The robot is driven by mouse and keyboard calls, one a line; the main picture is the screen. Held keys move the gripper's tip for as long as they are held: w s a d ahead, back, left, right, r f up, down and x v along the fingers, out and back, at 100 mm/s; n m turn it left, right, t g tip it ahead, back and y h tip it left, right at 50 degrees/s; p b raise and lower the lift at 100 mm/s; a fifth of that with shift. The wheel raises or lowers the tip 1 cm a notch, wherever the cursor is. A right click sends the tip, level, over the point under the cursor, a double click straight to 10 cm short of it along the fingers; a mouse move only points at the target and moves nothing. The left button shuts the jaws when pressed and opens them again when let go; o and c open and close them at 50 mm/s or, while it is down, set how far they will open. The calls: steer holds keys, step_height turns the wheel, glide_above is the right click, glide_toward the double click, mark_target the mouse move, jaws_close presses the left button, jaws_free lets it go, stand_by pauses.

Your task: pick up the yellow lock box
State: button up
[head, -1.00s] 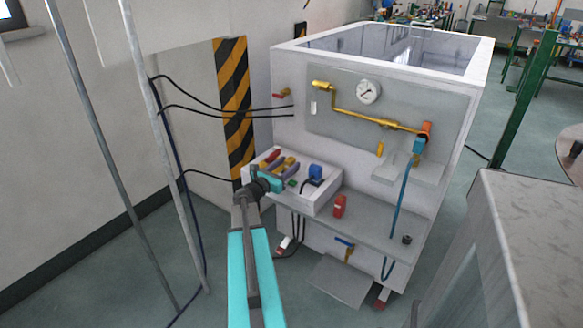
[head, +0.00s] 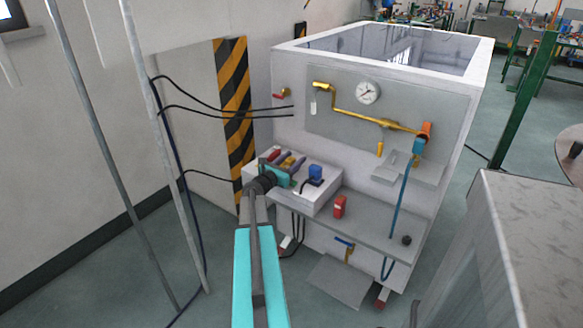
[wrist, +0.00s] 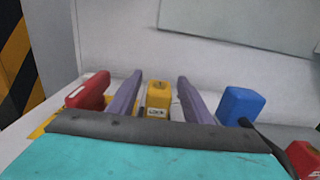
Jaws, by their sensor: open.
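The yellow lock box (wrist: 158,95) is a small upright block with a dark mark on its front. In the wrist view it stands between the two purple-grey fingers of my gripper (wrist: 159,78), with gaps visible on both sides. The gripper is open, and the turquoise gripper body hides the lower front of that area. In the head view my gripper (head: 287,165) is over the grey-white box on the machine's shelf. The yellow lock box is small there and partly hidden by the fingers.
A red block (wrist: 88,92) stands left of the fingers and a blue block (wrist: 240,105) to the right. Another red item (wrist: 303,158) is lower right. The machine's white wall (wrist: 200,40) rises behind. A red box (head: 339,207) stands on the shelf (head: 375,225).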

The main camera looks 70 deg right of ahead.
steer(key=shift+x, duration=1.05)
jaws_close()
steer(key=shift+r, duration=0.15)
steer(key=shift+r, duration=0.55)
steer(key=shift+s+a+r, duration=0.1)
steer(key=shift+a+r, duration=0.15)
steer(key=shift+r, duration=0.35)
steer(key=shift+a+r, duration=0.2)
steer(key=shift+r, duration=0.35)
steer(key=s+a+r, duration=0.1)
steer(key=a, duration=1.4)
steer(key=shift+s+r, duration=0.15)
steer(key=shift+s, duration=0.2)
